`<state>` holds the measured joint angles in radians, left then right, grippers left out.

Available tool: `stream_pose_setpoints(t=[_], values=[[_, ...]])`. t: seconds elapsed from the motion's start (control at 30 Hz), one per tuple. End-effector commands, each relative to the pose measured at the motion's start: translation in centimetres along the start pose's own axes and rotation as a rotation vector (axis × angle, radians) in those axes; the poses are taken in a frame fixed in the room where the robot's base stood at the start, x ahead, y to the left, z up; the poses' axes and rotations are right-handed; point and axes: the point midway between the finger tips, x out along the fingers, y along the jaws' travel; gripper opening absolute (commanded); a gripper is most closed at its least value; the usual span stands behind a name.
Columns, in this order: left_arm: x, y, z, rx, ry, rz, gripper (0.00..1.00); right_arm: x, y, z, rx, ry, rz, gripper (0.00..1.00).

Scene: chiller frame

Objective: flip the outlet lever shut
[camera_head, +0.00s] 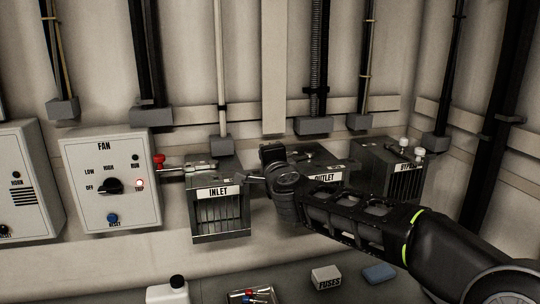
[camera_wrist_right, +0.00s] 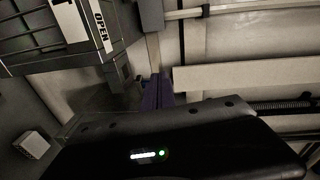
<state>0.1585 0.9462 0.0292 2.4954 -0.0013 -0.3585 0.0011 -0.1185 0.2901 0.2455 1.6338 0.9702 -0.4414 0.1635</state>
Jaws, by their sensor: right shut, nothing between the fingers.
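The outlet box (camera_head: 330,177), labelled OUTLET, stands on the wall ledge right of the inlet box. My right forearm and wrist cross in front of it and hide much of it. I cannot make out its lever; it may be behind my wrist. My right gripper (camera_head: 250,180) reaches left from the wrist, into the gap between the inlet and outlet boxes. It is shut and empty. In the right wrist view its dark purple fingertips (camera_wrist_right: 158,92) are together, beside a box with an OPEN label (camera_wrist_right: 101,27). My left gripper is not in view.
The inlet box (camera_head: 219,214) is close left of my gripper, with a red-knobbed lever (camera_head: 159,161) on its left. The fan panel (camera_head: 110,205) is further left. The bypass box (camera_head: 405,185) is at right. A fuses box (camera_head: 325,278) and blue block (camera_head: 379,273) lie below.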

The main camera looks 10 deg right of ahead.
Motion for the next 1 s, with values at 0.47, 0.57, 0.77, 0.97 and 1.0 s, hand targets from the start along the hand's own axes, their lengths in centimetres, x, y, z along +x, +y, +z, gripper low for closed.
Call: stream_pose_setpoints(t=[0.47, 0.57, 0.77, 0.97, 1.0], values=[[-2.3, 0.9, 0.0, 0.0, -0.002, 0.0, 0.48, 3.7, -0.6, 1.4, 0.0, 0.001, 0.001, 0.0], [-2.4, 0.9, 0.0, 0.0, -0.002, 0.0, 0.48, 4.0, -0.6, 1.6, -0.001, 0.001, 0.001, 0.0], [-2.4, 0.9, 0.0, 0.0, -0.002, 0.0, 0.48, 4.2, -0.6, 1.6, -0.001, 0.001, 0.0, 0.0], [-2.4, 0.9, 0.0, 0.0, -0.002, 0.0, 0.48, 4.2, -0.5, 1.6, -0.001, 0.001, 0.0, 0.0], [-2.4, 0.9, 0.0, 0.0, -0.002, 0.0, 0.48, 4.2, -0.5, 1.6, -0.001, 0.001, 0.0, 0.0]])
